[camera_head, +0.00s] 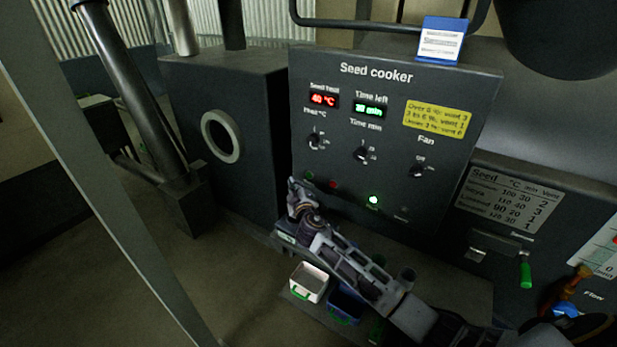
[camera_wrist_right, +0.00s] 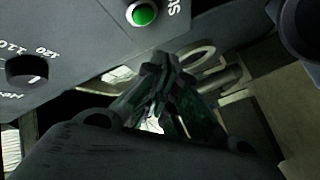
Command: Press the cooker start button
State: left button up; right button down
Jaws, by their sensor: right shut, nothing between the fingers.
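The dark seed cooker panel (camera_head: 395,95) stands in the middle of the head view. A small dim green button (camera_head: 309,174) sits at its lower left, below the heat knob (camera_head: 315,141). In the right wrist view a green button (camera_wrist_right: 142,13) with a light rim shows at the top, its label partly cut off. My right gripper (camera_head: 293,187) is just below and left of the dim green button in the head view. In the right wrist view its fingers (camera_wrist_right: 160,68) are shut and empty, apart from the button in the picture. My left gripper is not in view.
A red button (camera_head: 332,185) and a brightly lit green light (camera_head: 373,199) share the panel's lower row. Red and green displays read 40 °C and minutes. A white bin (camera_head: 309,281) and a blue bin (camera_head: 345,305) stand below my right arm. A slanted grey post crosses the left.

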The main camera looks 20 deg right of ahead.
jog(key=shift+s+a, duration=0.5)
jog(key=shift+a, duration=0.2)
jog(key=shift+s+f, duration=0.1)
dwell(0.4)
jog(key=s+d+f+m+g, duration=0.1)
jog(key=s+f+m+g, duration=0.2)
jog(key=s, duration=0.6)
jog(key=s+d+f+m+g, duration=0.1)
jog(key=s+f+g, duration=0.35)
jog(key=s, duration=0.55)
jog(key=s+d+f+m+g, duration=0.25)
jog(key=s+f, duration=0.25)
jog(key=s, duration=0.4)
jog(key=s+a+g+y, duration=0.2)
jog(key=s+g, duration=0.2)
jog(key=s, duration=0.8)
notch_tip(320, 180, down, 33)
jog(key=s+g, duration=0.1)
jog(key=s, duration=0.2)
jog(key=s+d+f, duration=0.2)
jog(key=s+f, duration=0.8)
jog(key=s, duration=0.1)
jog(key=s+d+f+g, duration=0.1)
jog(key=s+d+f, duration=0.1)
jog(key=s+f, duration=0.7)
jog(key=shift+s+d+f, duration=0.2)
jog(key=shift+s+f, duration=0.15)
jog(key=shift+s, duration=0.55)
